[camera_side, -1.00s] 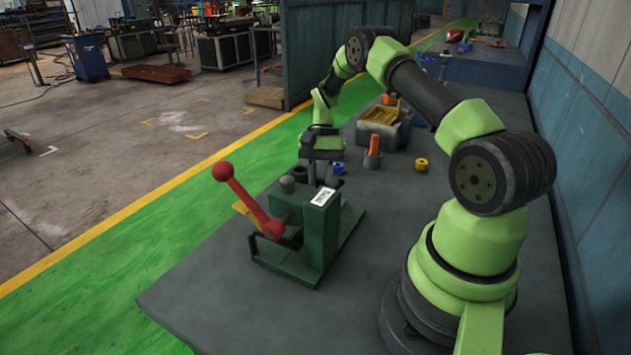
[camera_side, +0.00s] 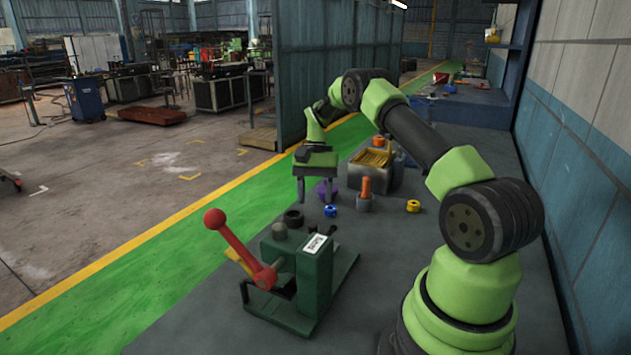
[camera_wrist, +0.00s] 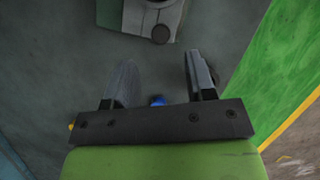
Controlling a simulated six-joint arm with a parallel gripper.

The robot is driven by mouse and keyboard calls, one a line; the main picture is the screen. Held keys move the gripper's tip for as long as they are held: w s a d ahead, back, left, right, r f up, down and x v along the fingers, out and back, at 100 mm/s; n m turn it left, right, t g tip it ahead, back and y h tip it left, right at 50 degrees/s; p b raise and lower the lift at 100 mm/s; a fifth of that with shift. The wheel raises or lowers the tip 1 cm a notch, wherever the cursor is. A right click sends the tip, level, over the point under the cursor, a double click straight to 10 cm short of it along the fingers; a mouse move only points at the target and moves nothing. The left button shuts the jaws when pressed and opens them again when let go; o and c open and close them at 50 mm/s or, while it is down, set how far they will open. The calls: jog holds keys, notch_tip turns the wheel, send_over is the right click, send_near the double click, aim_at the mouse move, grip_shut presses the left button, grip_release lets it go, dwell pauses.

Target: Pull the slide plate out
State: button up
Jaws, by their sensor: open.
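A dark green fixture (camera_side: 315,275) stands on the grey bench, with a white label on its upright block and a red ball-ended lever (camera_side: 235,243) leaning up to the left. A yellow part (camera_side: 238,257) sticks out behind the lever, mostly hidden. I cannot tell for sure which part is the slide plate. My gripper (camera_side: 315,190) is open and empty, pointing down above the bench behind the fixture, apart from it. In the wrist view my gripper (camera_wrist: 160,62) has its fingers spread, and part of the fixture (camera_wrist: 135,15) with a dark round knob shows at the top.
Near my gripper lie a black ring (camera_side: 293,218), a blue ring (camera_side: 330,211) and a purple piece (camera_side: 329,189). A wall (camera_side: 580,200) borders the bench's right side.

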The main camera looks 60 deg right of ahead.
jog(key=shift+v, duration=2.1)
jog(key=shift+r, duration=0.1)
jog(key=s+a+r+n+t+h, duration=0.25)
jog(key=a+r+n, duration=0.25)
jog(key=a+r, duration=0.95)
jog(key=s+a+r+n+t, duration=0.2)
jog(key=s+a+n+t, duration=0.2)
jog(key=s+a, duration=0.6)
jog(key=shift+s+a+r+t, duration=0.35)
jog(key=shift+s+t, duration=0.8)
jog(key=shift+s, duration=1.25)
jog(key=shift+f+y, duration=0.1)
jog(key=shift+y, duration=0.15)
